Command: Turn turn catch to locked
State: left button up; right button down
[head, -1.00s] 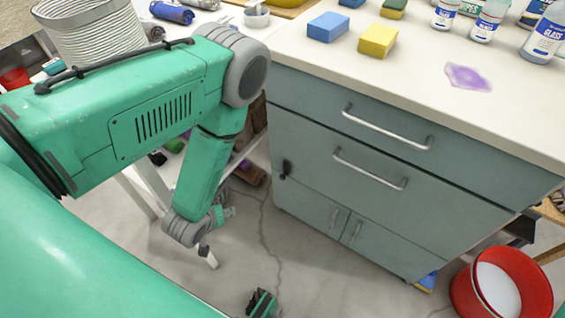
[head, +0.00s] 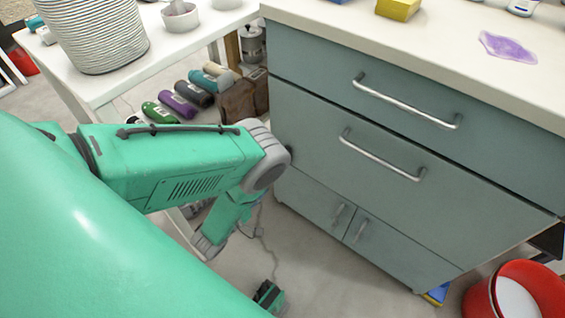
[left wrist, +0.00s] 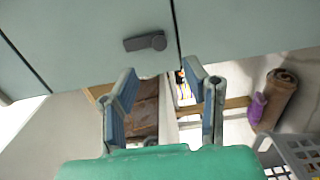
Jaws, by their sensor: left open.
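The turn catch is a dark grey lever (left wrist: 144,41) on the pale green cabinet front in the left wrist view. It lies nearly level in that picture, its rounded end to the right, close to a panel seam. In the head view my left elbow partly covers the catch (head: 289,152). My left gripper (left wrist: 161,70) is open and empty, its two blue-padded fingers pointing toward the cabinet. The catch shows just beyond and between the fingertips, apart from them. In the head view my left forearm hangs beside the cabinet, with the fingers hidden. My right gripper is not visible.
The cabinet (head: 400,165) has drawers with bar handles and two lower doors. A white table (head: 185,35) with bottles below stands left. A red bucket (head: 478,300) is at lower right. In the left wrist view, a grey basket (left wrist: 298,150) is at lower right.

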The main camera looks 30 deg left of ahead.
pick_arm(q)
jog(key=w+b, duration=0.1)
jog(key=w, duration=0.2)
jog(key=w+b, duration=0.1)
jog(key=w, duration=0.2)
jog(key=w+b, duration=0.1)
jog(key=w, duration=0.2)
jog(key=shift+w+d+b, duration=0.3)
jog(key=shift+w, duration=0.1)
grip_shut()
